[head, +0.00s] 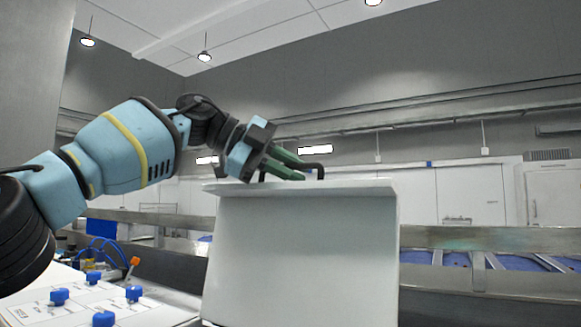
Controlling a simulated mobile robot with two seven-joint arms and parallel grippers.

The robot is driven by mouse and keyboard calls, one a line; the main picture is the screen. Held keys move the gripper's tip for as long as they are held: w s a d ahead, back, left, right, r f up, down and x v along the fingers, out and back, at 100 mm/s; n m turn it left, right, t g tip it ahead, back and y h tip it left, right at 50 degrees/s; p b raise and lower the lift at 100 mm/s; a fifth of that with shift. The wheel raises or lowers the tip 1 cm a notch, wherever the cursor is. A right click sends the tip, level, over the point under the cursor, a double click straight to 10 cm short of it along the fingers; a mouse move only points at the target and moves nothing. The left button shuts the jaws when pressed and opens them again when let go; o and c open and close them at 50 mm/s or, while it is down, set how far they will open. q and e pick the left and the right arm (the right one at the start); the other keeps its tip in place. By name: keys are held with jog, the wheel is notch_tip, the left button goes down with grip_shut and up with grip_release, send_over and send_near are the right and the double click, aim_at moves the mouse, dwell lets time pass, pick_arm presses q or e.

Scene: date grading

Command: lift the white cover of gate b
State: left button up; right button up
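The white cover (300,258) stands upright in the middle of the head view, a box-like panel with a flat top lip. A black handle (320,169) rises from its top. My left gripper (303,170) comes in from the left, with its green fingers at the handle, just above the top lip. The fingers overlap the handle in this view, and I cannot tell whether they are closed on it. The cover's lower edge is out of frame, and no gate label shows. My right gripper is not in view.
A white panel (62,309) with several blue knobs and an orange-tipped lever (133,262) lies at the lower left, below my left arm. Metal rails (490,240) and blue surfaces run behind the cover. The space above the cover looks clear.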

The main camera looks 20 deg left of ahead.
pick_arm(q)
jog(key=o, duration=0.3)
jog(key=shift+w+f, duration=0.15)
jog(key=shift+f, duration=0.05)
jog(key=shift+o, duration=0.2)
jog(key=v, duration=0.8)
jog(key=shift+r+b, duration=0.2)
jog(key=shift+b, duration=0.1)
jog(key=shift+d, duration=0.1)
